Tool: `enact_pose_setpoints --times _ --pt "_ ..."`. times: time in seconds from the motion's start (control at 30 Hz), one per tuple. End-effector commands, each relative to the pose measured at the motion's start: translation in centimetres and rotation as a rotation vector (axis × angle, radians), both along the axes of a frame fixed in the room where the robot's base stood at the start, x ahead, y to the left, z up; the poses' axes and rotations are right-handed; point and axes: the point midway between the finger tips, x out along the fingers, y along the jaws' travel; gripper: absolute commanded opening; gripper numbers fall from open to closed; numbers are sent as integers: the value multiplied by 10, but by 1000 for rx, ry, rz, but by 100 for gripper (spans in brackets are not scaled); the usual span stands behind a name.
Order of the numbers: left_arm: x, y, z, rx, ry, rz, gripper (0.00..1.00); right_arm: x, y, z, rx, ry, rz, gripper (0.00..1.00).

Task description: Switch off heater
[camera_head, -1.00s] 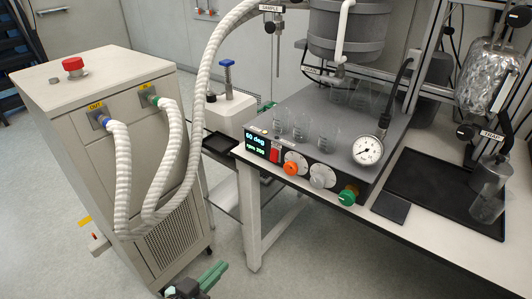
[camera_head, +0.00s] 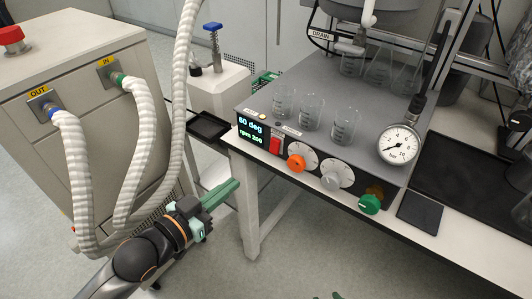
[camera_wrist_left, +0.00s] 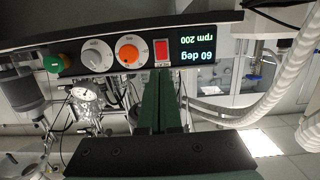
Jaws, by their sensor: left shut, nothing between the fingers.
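The heater unit (camera_head: 310,110) is a grey box on the bench with a black front panel. Its display (camera_head: 251,130) reads "60 deg" and "rpm 200". Right of the display are a red switch (camera_head: 275,145), an orange knob (camera_head: 296,162), a grey knob (camera_head: 331,180) and a green knob (camera_head: 370,204). My left gripper (camera_head: 232,187) is shut and empty, below and left of the panel, apart from it. In the left wrist view the shut green fingers (camera_wrist_left: 159,80) point toward the red switch (camera_wrist_left: 162,48), with the display (camera_wrist_left: 197,52) beside it. Only a green tip at the bottom edge hints at my right gripper.
Beakers (camera_head: 310,110) stand on the unit. A pressure gauge (camera_head: 398,145) is at its right. Ribbed white hoses (camera_head: 140,150) run from the cabinet (camera_head: 60,75) close to my left arm. A bench leg (camera_head: 248,205) stands right of my left gripper. A dark pad (camera_head: 420,211) lies on the bench.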

Motion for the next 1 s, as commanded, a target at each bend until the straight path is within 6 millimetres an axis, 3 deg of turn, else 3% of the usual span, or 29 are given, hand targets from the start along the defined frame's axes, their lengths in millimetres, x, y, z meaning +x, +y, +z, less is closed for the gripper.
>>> enact_pose_setpoints --times 0.33,0.8,1.0 --pt "11 -7 -2 -1 0 1 0 -1 0 -1 0 2 1 50" --pt "85 -62 -16 -2 -1 0 0 0 2 -6 2 4 5 50" --pt "104 -76 -20 0 -1 1 0 3 4 -4 5 -1 8 50"
